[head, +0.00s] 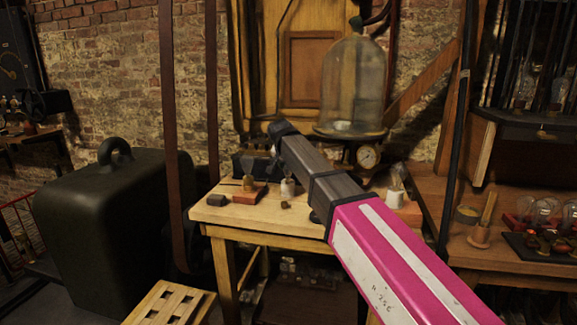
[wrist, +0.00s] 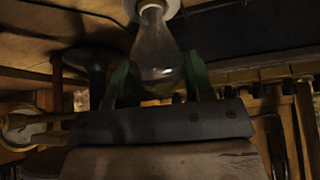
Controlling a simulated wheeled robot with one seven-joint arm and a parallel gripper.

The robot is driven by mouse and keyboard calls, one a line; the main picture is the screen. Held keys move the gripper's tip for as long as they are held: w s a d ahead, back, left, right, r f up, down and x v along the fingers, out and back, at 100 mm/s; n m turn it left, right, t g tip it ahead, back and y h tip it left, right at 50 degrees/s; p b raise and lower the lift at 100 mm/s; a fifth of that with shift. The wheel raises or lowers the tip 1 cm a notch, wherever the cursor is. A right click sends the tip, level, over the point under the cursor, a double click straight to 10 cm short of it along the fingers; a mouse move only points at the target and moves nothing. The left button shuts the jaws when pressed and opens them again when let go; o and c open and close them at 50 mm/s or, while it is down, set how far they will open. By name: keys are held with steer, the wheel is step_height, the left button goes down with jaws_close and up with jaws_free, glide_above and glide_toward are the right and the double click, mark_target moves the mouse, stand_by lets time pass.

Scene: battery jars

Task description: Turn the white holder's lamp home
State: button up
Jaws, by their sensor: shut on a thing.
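In the wrist view, the two green fingers of my gripper (wrist: 156,78) are closed on both sides of a clear glass lamp (wrist: 157,48). The lamp's narrow metal end meets the round white holder (wrist: 171,8) at the top edge. How deep it sits I cannot tell. In the head view, my gripper is small and dark at the end of my arm, over the wooden table (head: 225,217). A small white piece (head: 288,188) stands just below it, probably this holder. The lamp is not clear there.
A brass holder on a wooden block (head: 248,192) and a dark block (head: 216,200) stand to the left. Another white holder with a clear lamp (head: 396,198) stands at the table's right. A glass bell jar (head: 353,85) and dial stand behind. The table's front left is clear.

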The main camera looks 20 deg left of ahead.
steer(key=m+h, duration=0.1)
steer(key=m, duration=0.2)
steer(key=shift+m+h, duration=0.3)
steer(key=shift+h, duration=0.1)
steer(key=shift+s+d+m+g+h, duration=0.15)
steer(key=shift+m+g+h, duration=0.3)
steer(key=shift+m, duration=0.55)
steer(key=o, duration=1.1)
steer(key=v, duration=1)
steer(key=shift+s+r, duration=0.2)
steer(key=shift+r, duration=0.15)
